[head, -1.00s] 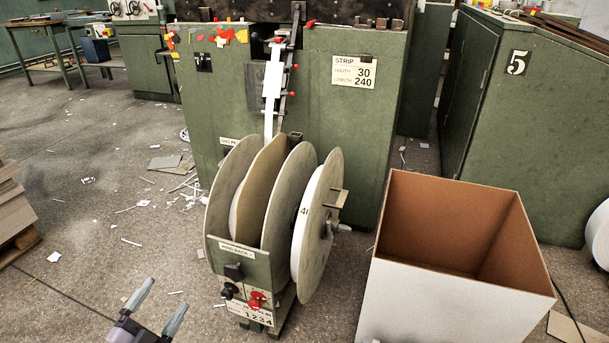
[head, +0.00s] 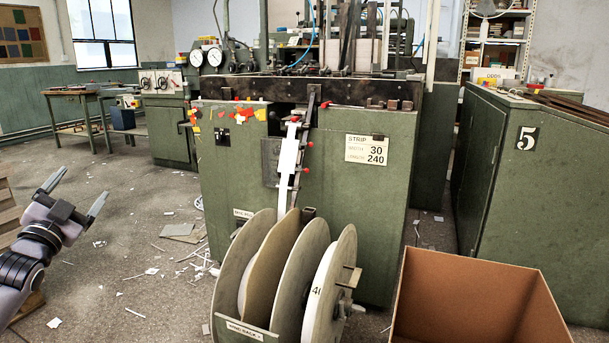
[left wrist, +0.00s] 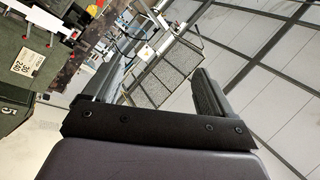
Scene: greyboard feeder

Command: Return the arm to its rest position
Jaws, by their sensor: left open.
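My left gripper (head: 75,193) is at the left side of the head view, raised above the floor, with its two fingers apart and nothing between them. In the left wrist view its two fingers (left wrist: 160,80) are also spread and empty, with the ceiling and upper machine parts behind them. The gripper is well apart from the reel stand and the machine. My right gripper is in neither view.
A feeder stand with several large grey discs (head: 302,270) stands in front of the green machine (head: 340,205). An open cardboard box (head: 415,300) is at the lower right. A green cabinet (head: 535,190) marked 5 stands behind it. Open floor (head: 110,290) with paper scraps lies at the left.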

